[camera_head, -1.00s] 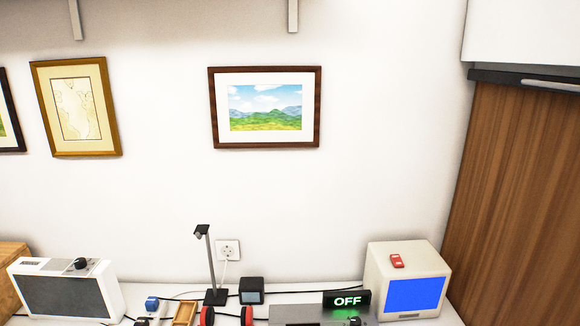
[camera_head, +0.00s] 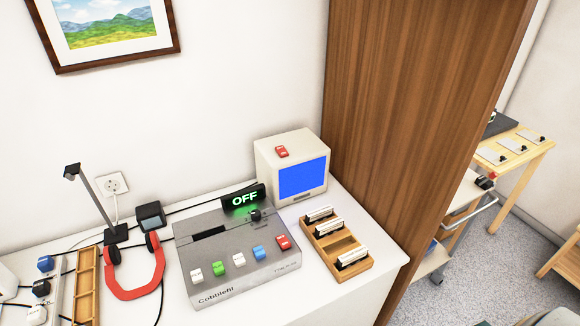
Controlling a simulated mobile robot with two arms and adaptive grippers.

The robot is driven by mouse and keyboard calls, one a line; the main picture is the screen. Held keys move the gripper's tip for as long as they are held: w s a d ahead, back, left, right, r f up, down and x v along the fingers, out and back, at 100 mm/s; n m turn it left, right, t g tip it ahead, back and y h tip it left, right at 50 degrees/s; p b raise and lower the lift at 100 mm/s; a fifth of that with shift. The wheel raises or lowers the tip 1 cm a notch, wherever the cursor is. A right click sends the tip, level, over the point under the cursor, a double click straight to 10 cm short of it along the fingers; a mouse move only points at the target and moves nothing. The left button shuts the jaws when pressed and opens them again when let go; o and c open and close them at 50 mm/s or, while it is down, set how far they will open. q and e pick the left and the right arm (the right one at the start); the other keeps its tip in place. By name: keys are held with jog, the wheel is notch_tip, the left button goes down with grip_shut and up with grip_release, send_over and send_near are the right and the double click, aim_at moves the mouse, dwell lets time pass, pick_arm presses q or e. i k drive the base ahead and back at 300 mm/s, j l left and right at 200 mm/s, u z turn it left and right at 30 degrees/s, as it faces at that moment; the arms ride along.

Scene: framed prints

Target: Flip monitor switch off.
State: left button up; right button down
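A small beige monitor (camera_head: 262,165) with a lit blue screen stands at the back right of the white desk, against the wall and beside the wooden cabinet. A red rocker switch (camera_head: 282,152) sits on top of the monitor; I cannot tell its position from here. Neither of my grippers is in view.
The grey device (camera_head: 212,277) with coloured switches fills the desk's middle. Right of it is a wooden tray (camera_head: 340,246) with white-topped pieces. A tall wooden cabinet (camera_head: 400,110) borders the desk's right.

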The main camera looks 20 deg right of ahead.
aim_at(281, 150)
jog(key=l+z, duration=0.15)
jog(key=z, duration=0.2)
jog(key=l+z, duration=0.2)
jog(key=z, duration=0.15)
